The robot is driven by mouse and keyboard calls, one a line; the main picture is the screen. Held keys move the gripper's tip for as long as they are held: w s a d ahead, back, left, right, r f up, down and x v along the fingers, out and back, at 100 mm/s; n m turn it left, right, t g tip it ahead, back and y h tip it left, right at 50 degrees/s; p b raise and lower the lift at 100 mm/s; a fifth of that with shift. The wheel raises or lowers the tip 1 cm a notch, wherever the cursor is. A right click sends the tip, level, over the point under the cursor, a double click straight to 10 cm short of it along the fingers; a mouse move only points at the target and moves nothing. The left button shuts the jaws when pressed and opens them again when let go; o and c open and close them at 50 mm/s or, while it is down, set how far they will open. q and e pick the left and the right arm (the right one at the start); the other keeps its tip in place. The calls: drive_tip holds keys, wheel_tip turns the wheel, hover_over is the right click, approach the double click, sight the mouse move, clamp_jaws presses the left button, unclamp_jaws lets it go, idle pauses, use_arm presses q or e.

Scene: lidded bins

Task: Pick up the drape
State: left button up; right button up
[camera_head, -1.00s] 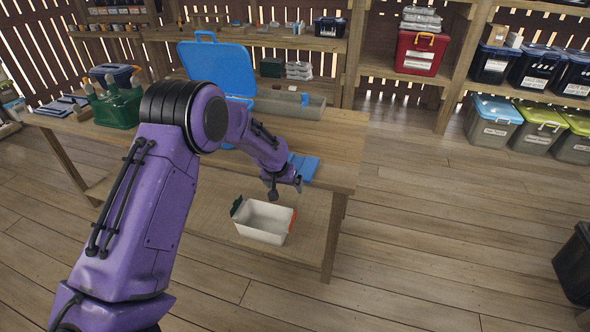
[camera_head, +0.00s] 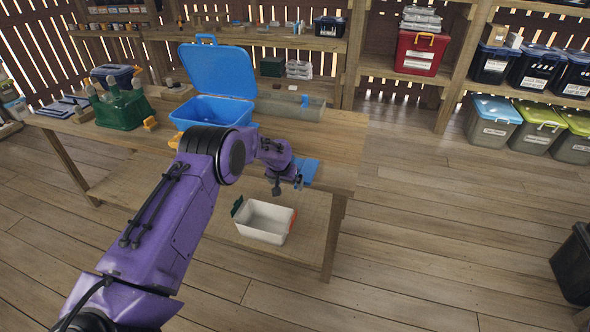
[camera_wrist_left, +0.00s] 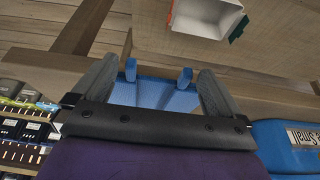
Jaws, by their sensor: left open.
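The drape (camera_head: 309,171) is a flat blue cloth near the right front edge of the wooden table. In the left wrist view, the blue drape (camera_wrist_left: 155,98) shows in the space between the fingers. My left gripper (camera_head: 287,187) is open at the table's front edge, beside the drape and partly in front of it. The two spread fingers also show in the left wrist view (camera_wrist_left: 157,76). I cannot tell whether they touch the cloth. My right gripper is not in view.
An open blue bin (camera_head: 212,109) stands on the table (camera_head: 335,135), with a grey container (camera_head: 291,108) beside it. A green holder (camera_head: 121,108) is at the left. A white bin (camera_head: 264,221) sits on the lower shelf.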

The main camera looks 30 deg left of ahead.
use_arm(q)
drive_tip(key=shift+r, duration=0.1)
drive_tip(key=c, duration=1.1)
